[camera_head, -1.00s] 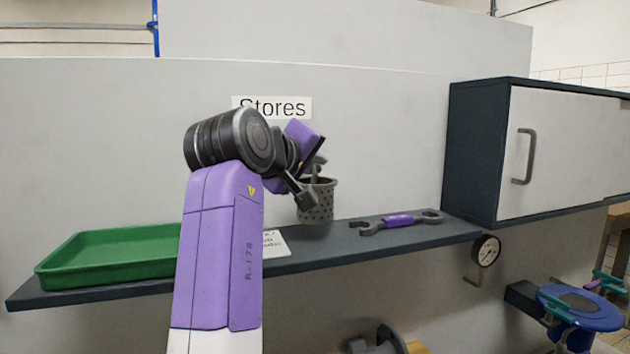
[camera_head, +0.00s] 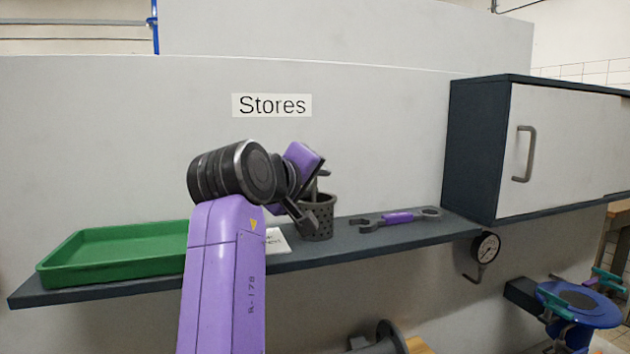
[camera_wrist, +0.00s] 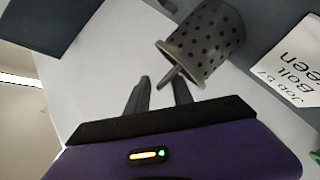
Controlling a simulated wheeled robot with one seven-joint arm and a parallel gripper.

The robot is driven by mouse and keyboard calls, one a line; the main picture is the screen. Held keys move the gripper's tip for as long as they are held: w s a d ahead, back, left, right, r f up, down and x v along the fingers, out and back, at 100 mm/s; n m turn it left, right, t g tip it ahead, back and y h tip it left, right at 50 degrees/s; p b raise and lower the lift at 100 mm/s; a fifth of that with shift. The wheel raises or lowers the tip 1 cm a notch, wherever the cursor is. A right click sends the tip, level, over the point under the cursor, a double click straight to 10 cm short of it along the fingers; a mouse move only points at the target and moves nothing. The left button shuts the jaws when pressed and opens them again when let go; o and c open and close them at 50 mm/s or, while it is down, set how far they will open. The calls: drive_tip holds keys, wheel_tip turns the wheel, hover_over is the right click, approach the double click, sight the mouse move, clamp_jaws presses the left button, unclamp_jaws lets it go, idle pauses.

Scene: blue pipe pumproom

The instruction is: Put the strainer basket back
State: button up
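The strainer basket (camera_head: 318,219) is a grey perforated cup with its open rim upward. It appears to stand on the shelf. In the wrist view the basket (camera_wrist: 208,42) is at the upper middle, and a thin handle or tab at its rim points toward my fingers. My gripper (camera_head: 303,212) is at the basket's left rim. In the wrist view my gripper (camera_wrist: 160,92) has its two fingers apart, with the handle's end between or just beyond their tips. I see no clear contact. Part of the rim is hidden behind my gripper.
The dark shelf (camera_head: 350,245) holds a green tray (camera_head: 115,255) at left, a white card (camera_head: 278,243) and a purple-handled wrench (camera_head: 398,217) at right. A wall cabinet (camera_head: 560,150) bounds the right. A gauge (camera_head: 486,246) and a blue round fitting (camera_head: 580,305) are lower right.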

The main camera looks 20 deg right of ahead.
drive_tip(key=b+v, duration=0.2)
drive_tip(key=v, duration=1)
drive_tip(key=shift+r, duration=0.15)
